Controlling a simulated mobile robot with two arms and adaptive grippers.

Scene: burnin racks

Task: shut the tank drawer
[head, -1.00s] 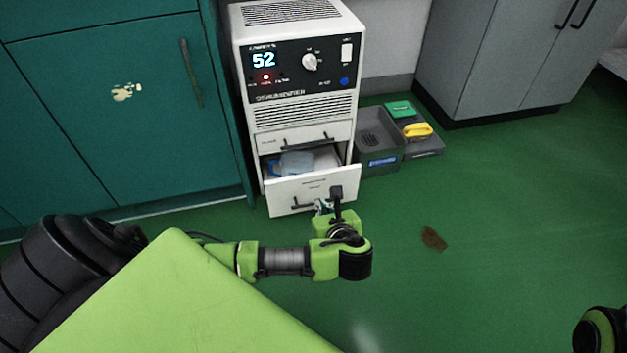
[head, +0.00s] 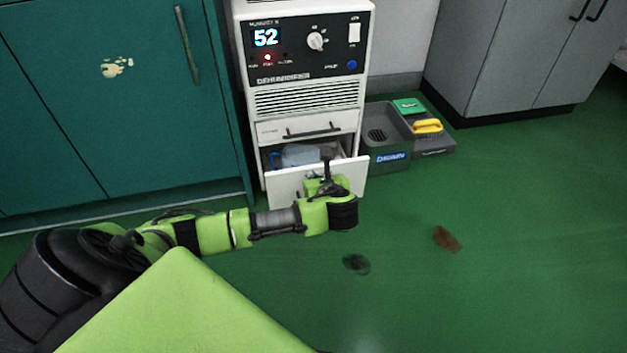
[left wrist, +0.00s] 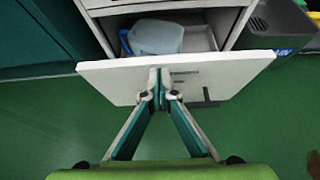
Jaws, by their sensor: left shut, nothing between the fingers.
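The white dehumidifier (head: 305,101) stands against the wall beside the teal cabinet. Its lower tank drawer (head: 284,186) is partly open, with a translucent bluish tank (head: 300,155) inside. The closed upper drawer (head: 285,131) sits above it. My left gripper (head: 326,168) is shut and empty at the tank drawer's front, overlapping its right half in the head view. In the left wrist view, the shut fingertips (left wrist: 159,75) are at the top middle of the drawer front (left wrist: 215,75). I cannot tell exactly whether they touch it. My right gripper is out of view.
A grey bin (head: 389,137) stands close to the dehumidifier's right side, with a dark tray (head: 432,143) holding green and yellow items beside it. A brown patch (head: 446,239) and a dark patch (head: 356,264) mark the green floor. Floor in front is otherwise clear.

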